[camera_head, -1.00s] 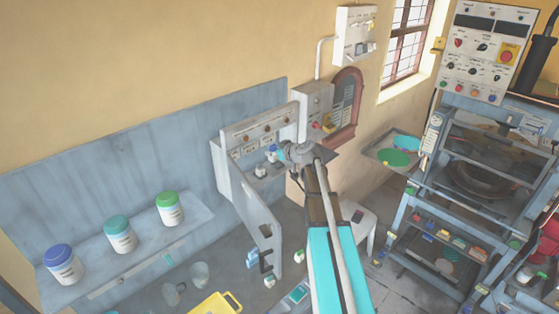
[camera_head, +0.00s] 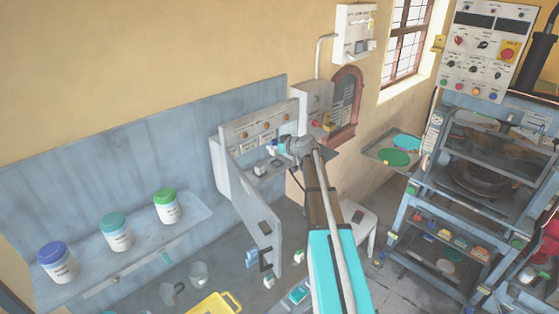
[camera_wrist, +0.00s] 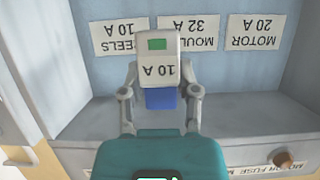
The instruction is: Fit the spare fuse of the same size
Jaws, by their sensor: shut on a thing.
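My gripper (camera_wrist: 160,97) is shut on a white fuse (camera_wrist: 159,62) marked 10 A, with a green square and a blue part below. In the wrist view the fuse is in front of the label strip, covering part of the 10 A label (camera_wrist: 120,36). Labels for 32 A (camera_wrist: 190,34) and 20 A (camera_wrist: 254,32) are beside it. In the head view my gripper (camera_head: 290,148) is at the open fuse cabinet (camera_head: 222,170), in its right part. Small white pieces (camera_head: 260,168) show inside. I cannot tell whether the held fuse touches a holder.
The cabinet door (camera_head: 256,220) hangs open below. Jars (camera_head: 116,232) stand on the left shelf. A yellow tray (camera_head: 215,303), clear cups (camera_head: 199,273) and small blocks (camera_head: 268,281) lie on the bench. A tray with green and blue plates (camera_head: 395,157) and the press are to the right.

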